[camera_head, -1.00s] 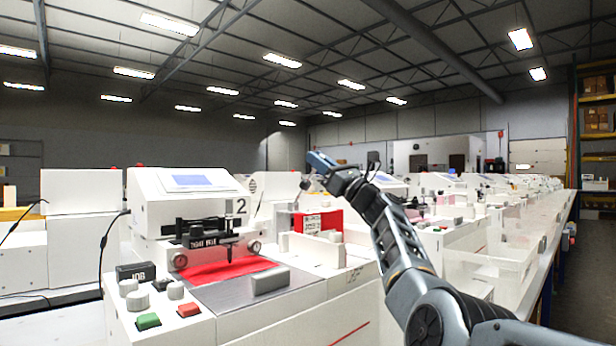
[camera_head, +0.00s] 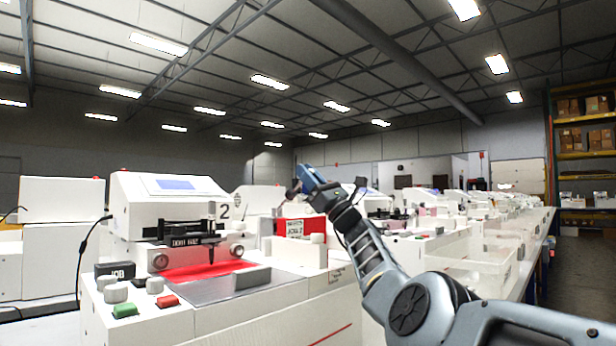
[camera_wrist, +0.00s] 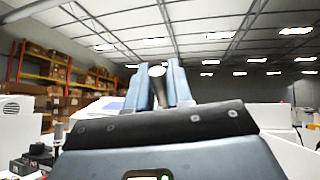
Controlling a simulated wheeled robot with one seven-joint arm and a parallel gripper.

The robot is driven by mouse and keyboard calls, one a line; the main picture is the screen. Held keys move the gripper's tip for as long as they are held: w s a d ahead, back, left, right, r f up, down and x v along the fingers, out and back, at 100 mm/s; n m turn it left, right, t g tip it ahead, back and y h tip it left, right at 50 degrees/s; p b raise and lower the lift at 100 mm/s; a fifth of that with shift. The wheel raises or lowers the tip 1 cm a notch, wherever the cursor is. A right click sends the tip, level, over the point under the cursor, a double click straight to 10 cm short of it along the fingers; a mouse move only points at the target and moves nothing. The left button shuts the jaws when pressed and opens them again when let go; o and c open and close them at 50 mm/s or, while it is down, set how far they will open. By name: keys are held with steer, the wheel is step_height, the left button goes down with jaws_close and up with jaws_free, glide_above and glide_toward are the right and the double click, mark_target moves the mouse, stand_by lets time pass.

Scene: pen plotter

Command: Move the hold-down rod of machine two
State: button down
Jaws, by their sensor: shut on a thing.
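Machine two (camera_head: 165,205) is the white plotter at the left, marked with a black 2. A dark bar with small lettering (camera_head: 190,240) runs across its front above a red sheet (camera_head: 205,270). I cannot tell for sure which part is the hold-down rod. My gripper (camera_head: 306,182) is raised to the right of machine two, apart from it. In the wrist view, my gripper (camera_wrist: 158,78) has its two blue fingers shut on a small round-ended grey piece (camera_wrist: 157,71). Most of that piece is hidden between the fingers.
More white machines line the bench to the right. Air above is clear.

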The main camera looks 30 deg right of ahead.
steer(key=c, duration=1.2)
jaws_free()
steer(key=shift+o, duration=0.2)
step_height(320, 180, up, 5)
steer(key=shift+f+p, duration=0.1)
steer(key=shift+p, duration=0.5)
steer(key=s+d+r+p, duration=0.1)
steer(key=s+d+r, duration=0.5)
steer(key=d, duration=0.3)
steer(key=shift+s, duration=0.65)
steer(key=shift+r, duration=0.1)
